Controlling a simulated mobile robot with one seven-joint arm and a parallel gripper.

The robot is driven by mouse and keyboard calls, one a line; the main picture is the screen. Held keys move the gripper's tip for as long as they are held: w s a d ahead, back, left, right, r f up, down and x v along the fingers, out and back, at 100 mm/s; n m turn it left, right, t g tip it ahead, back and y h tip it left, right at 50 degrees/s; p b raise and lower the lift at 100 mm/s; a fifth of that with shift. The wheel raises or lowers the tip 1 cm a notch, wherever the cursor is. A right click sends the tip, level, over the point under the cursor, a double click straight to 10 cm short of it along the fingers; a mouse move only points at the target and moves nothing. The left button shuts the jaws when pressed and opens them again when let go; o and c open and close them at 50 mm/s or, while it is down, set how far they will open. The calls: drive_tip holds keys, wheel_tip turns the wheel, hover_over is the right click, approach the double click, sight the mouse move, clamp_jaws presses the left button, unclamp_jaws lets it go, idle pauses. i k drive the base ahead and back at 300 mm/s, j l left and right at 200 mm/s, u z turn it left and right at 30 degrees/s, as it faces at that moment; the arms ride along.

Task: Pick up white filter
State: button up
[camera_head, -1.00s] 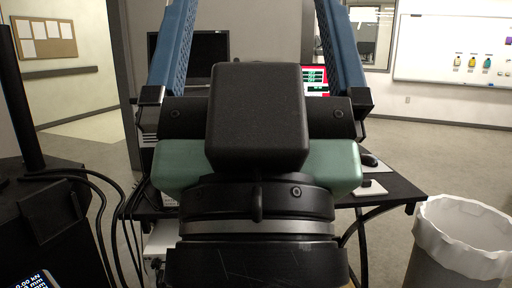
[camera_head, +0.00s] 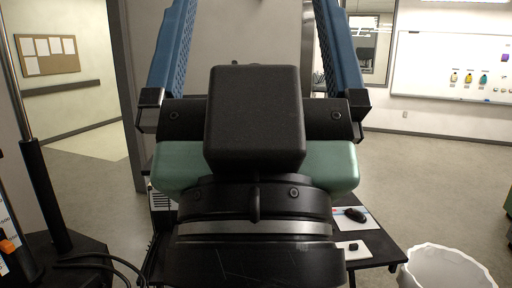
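My gripper (camera_head: 256,22) fills the middle of the head view, with its dark camera block, green body and two blue fingers pointing up. The fingers are spread wide apart, with nothing visible between them. Their tips run up to the top edge of the picture. I cannot make out a white filter anywhere; my gripper and wrist hide much of the desk.
A black desk (camera_head: 385,252) stands behind my wrist, with a mouse (camera_head: 355,214) on a white pad. A white-lined bin (camera_head: 440,268) is at the lower right. A black apparatus with a post (camera_head: 45,195) is at the left. Open floor lies beyond.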

sight(354, 251)
drive_tip(key=i+l, duration=0.25)
drive_tip(key=i, duration=0.15)
drive_tip(key=i+l, duration=0.2)
drive_tip(key=i, duration=0.25)
drive_tip(key=i+l+z, duration=0.1)
drive_tip(key=i+l, duration=0.15)
drive_tip(key=i, duration=0.15)
drive_tip(key=i+l, duration=0.2)
drive_tip(key=i, duration=0.25)
drive_tip(key=i+l, duration=0.2)
drive_tip(key=i, duration=0.25)
